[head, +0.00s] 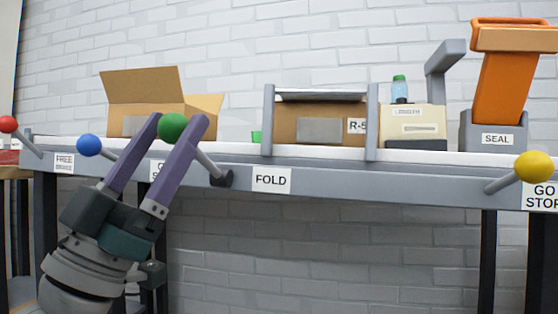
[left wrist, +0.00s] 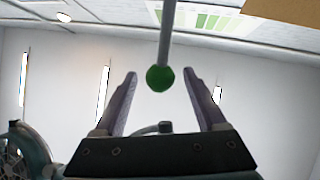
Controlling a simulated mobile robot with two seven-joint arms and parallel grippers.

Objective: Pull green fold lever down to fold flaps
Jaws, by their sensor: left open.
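The green ball of the fold lever (head: 172,127) stands out from the front rail beside the FOLD label (head: 271,180). Its grey rod (head: 208,164) runs down to a dark pivot on the rail. My left gripper (head: 178,120) is open, with its purple fingers at the green ball in the head view. In the left wrist view the green ball (left wrist: 160,78) hangs on its rod between the two spread fingertips (left wrist: 160,77), with space on both sides. An open cardboard box with raised flaps (head: 135,100) stands behind my gripper. My right gripper is not in view.
A blue-knobbed lever (head: 89,145) and a red-knobbed lever (head: 8,124) are on the left. A yellow-knobbed lever (head: 534,167) is at the right. A second box (head: 330,122) sits within a grey frame, near an orange seal device (head: 500,85).

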